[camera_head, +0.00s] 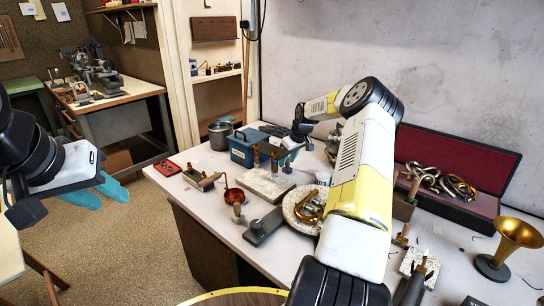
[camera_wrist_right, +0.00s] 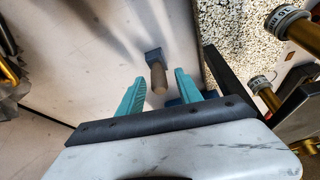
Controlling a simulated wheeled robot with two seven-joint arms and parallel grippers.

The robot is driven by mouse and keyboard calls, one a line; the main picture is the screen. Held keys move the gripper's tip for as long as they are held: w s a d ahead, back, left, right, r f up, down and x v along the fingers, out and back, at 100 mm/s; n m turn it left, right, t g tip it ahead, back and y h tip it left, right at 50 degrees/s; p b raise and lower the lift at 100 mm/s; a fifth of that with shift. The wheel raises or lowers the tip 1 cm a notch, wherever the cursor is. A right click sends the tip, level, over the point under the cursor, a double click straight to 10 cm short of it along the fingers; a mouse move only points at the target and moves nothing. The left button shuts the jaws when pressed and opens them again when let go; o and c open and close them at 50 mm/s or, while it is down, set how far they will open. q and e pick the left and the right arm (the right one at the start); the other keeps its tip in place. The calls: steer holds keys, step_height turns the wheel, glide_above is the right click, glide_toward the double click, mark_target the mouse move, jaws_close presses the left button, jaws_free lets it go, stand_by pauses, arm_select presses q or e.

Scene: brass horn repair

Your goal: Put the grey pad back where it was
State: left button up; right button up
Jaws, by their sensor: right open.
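In the right wrist view a small blue-grey pad (camera_wrist_right: 153,54) with a wooden handle (camera_wrist_right: 158,78) is on the pale surface. The handle points towards my right gripper (camera_wrist_right: 159,76), which is open, with one teal finger on each side of it in the picture. I cannot tell whether they touch. In the head view my right arm reaches over the bench, and its fingers are not clear there. My left gripper (camera_head: 115,190) is off the bench at the left, its teal fingers seen edge-on with nothing visible in them.
A speckled stone slab (camera_head: 256,190) with brass pieces stands near the blue bin (camera_head: 243,150). A brass horn bell (camera_head: 515,233) and an open case (camera_head: 483,212) stand right.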

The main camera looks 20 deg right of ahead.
steer(key=v, duration=1.1)
steer(key=s+a+r+h, duration=0.2)
steer(key=s+a+r, duration=1.4)
steer(key=a+r, duration=0.1)
steer(key=s+a+m+t+y, duration=0.1)
steer(key=s+a, duration=0.2)
steer(key=s, duration=0.9)
steer(key=s+a+m+t+y, duration=0.1)
steer(key=s+a, duration=0.3)
steer(key=s, duration=0.8)
steer(key=shift+a+m, duration=0.25)
steer(key=shift+m, duration=0.55)
